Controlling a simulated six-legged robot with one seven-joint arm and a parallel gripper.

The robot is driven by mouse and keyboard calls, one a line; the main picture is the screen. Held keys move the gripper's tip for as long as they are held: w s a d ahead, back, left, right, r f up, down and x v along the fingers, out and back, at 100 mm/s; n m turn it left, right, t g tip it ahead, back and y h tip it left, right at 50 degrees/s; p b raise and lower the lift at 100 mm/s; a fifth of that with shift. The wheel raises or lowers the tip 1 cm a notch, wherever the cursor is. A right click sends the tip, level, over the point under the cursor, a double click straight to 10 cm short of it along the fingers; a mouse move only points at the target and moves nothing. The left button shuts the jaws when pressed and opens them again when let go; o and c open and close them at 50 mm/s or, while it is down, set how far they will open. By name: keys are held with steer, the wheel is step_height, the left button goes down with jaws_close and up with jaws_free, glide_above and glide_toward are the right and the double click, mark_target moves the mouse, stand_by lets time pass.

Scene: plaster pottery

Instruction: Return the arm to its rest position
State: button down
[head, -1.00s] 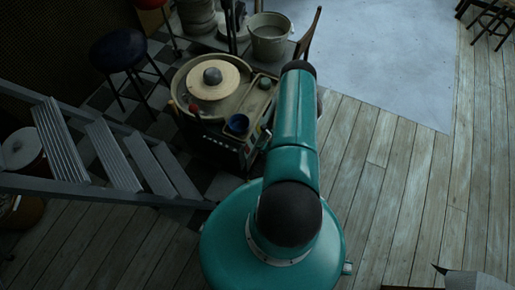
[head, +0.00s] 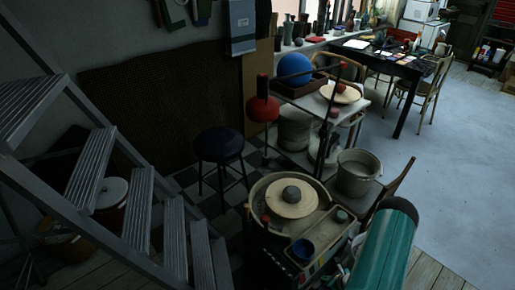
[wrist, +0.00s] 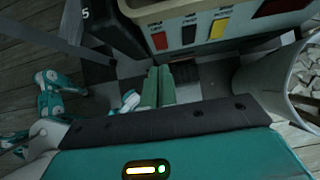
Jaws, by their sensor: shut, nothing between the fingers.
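My gripper (wrist: 159,86) shows in the wrist view as two green fingers lying together, shut and empty. It points down past the front of the pottery wheel's control panel (wrist: 205,32), with yellow, black and red patches, over the dark and light checkered floor. My teal arm shows at the lower right in the head view; the gripper itself is hidden there.
Open pale floor (head: 455,150) lies right.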

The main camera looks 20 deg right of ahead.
steer(key=shift+w, duration=0.1)
steer(key=w+a+r+n+y, duration=0.1)
steer(key=w+r+n, duration=0.4)
steer(key=r, duration=0.5)
steer(key=w+a+r+n+y, duration=0.1)
steer(key=w+a+r+n, duration=0.1)
steer(key=w+r, duration=0.55)
steer(key=w+a+r+n+g+y, duration=0.1)
steer(key=a+r+n, duration=0.45)
steer(key=r, duration=0.65)
steer(key=w+a+r+n+g, duration=0.1)
steer(key=a+r+n, duration=0.4)
steer(key=r, duration=0.6)
steer(key=s+a+r+n+g+h, duration=0.1)
steer(key=s+a+r+n, duration=0.2)
steer(key=a+r, duration=0.4)
steer(key=s+a+r+n, duration=0.3)
steer(key=s+a+r, duration=0.15)
steer(key=r, duration=0.35)
steer(key=s+a+r+n+t+h, duration=0.1)
steer(key=s+a+r+n+h, duration=0.3)
steer(key=s+r+n, duration=0.4)
steer(key=shift+s+a+r+t, duration=0.5)
steer(key=shift+s+r, duration=0.6)
steer(key=shift+s, duration=1.85)
